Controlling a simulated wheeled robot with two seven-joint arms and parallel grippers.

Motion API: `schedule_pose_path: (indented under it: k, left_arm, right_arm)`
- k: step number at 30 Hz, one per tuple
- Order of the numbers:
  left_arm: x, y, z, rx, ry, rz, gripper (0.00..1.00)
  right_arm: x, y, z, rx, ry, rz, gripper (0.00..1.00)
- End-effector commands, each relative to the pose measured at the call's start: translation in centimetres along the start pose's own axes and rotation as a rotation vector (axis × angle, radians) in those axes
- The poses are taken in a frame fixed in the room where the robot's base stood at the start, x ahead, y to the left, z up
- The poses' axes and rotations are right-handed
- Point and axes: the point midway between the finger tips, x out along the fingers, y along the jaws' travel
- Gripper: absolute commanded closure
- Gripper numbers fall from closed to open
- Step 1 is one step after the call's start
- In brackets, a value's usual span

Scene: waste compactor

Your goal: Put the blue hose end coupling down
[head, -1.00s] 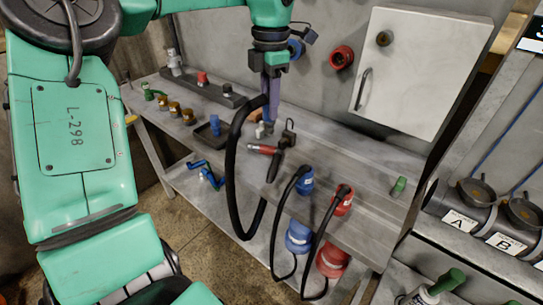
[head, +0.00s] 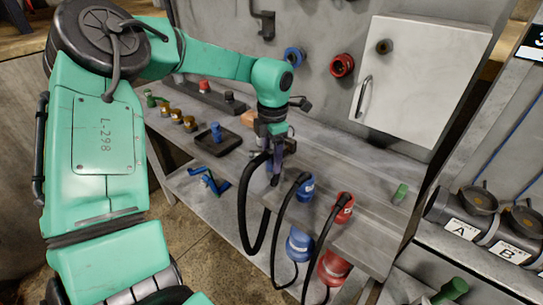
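My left gripper (head: 277,160) points down just above or at the grey bench (head: 345,160), near its middle. A black hose (head: 243,205) rises to the fingers and hangs in a loop over the bench's front edge. The gripper appears shut on the hose's end. The blue coupling there is mostly hidden by the fingers, and I cannot tell whether it touches the bench. A blue plug (head: 306,188) with its own black cable stands to the right of the gripper. My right gripper is out of view.
A dark tray (head: 229,146) with a blue piece lies left of the gripper. A red plug (head: 343,204) stands right. Blue (head: 293,56) and red (head: 342,66) sockets and a white cabinet (head: 415,75) are on the wall.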

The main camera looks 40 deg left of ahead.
Motion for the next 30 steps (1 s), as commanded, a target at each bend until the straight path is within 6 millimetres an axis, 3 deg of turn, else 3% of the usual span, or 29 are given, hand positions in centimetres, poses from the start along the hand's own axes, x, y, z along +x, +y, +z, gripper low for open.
schedule_pose_path:
  k: [11,22,25,30]
  left_arm:
    - [-0.8,0.1,0.0,0.0,-0.001,0.001,0.35]
    - [-10.0,0.1,0.0,-0.001,-0.002,0.003,0.35]
    - [-11.6,0.1,0.0,-0.001,-0.001,0.002,0.35]
    - [-12.4,0.0,0.0,0.0,0.0,0.0,0.35]
  right_arm:
    - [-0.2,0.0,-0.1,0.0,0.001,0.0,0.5]
    - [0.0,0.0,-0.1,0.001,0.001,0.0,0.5]
    - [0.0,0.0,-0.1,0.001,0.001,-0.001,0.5]
    - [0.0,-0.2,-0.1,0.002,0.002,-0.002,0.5]
